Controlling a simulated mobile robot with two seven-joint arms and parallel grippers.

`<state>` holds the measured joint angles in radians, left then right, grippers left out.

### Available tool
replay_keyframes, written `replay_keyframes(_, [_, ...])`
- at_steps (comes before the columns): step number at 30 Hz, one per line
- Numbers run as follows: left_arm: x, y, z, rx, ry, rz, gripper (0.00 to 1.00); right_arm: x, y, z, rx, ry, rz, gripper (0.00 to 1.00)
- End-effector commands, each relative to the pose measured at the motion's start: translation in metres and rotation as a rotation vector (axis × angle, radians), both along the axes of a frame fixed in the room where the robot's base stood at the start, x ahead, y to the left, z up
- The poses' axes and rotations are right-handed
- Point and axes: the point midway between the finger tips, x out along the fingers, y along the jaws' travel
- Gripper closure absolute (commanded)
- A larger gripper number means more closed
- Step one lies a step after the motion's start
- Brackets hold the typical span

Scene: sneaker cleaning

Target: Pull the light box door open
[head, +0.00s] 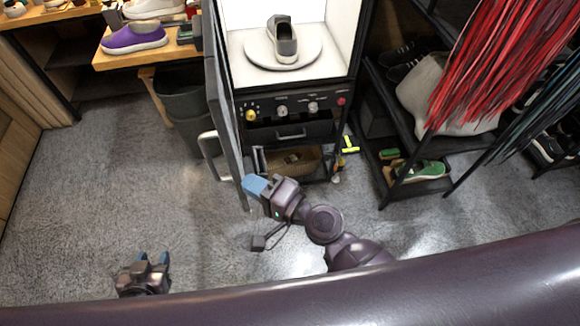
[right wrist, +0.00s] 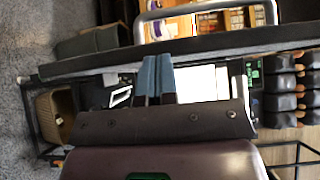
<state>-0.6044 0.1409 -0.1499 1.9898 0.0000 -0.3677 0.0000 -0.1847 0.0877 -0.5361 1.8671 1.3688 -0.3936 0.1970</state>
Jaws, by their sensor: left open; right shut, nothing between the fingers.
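The light box (head: 285,105) has a bright white interior, with a grey sneaker (head: 283,42) on a round white turntable (head: 262,47). Its dark door (head: 226,110) stands swung out at the left, seen nearly edge-on. The door's silver handle (head: 208,145) is on the left face. My right gripper (head: 256,186) is shut and empty, its blue fingertips at the inner side of the door near its lower end. In the right wrist view the fingertips (right wrist: 158,72) meet the door edge (right wrist: 200,48), with the handle (right wrist: 208,18) beyond; contact is unclear. My left gripper (head: 152,259) is open and empty, low at left.
A dark bin (head: 183,95) stands left of the door, below a wooden counter with a purple shoe (head: 134,38). A shoe rack (head: 400,150) with a pale bag and a green shoe (head: 425,170) is at right. The carpet at left is clear.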

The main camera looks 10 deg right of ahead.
Motion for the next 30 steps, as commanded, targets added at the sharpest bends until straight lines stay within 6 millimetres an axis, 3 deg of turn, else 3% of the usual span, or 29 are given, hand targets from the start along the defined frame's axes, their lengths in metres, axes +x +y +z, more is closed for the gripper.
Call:
replay_keyframes(6, [0.004, -0.001, 0.007, -0.001, -0.009, -0.002, 0.57, -0.004, 0.055, 0.000, -0.001, -0.002, 0.007, 1.00])
replay_keyframes(15, [0.005, -0.001, 0.009, 0.000, -0.012, -0.002, 0.57, -0.003, 0.103, -0.001, -0.003, -0.002, 0.008, 1.00])
replay_keyframes(21, [0.005, -0.001, 0.008, 0.001, -0.011, -0.003, 0.57, -0.002, 0.116, -0.001, -0.003, -0.001, 0.008, 1.00])
replay_keyframes(30, [0.000, 0.000, 0.006, 0.001, -0.002, -0.001, 0.57, -0.002, 0.117, -0.001, -0.003, -0.001, 0.008, 1.00])
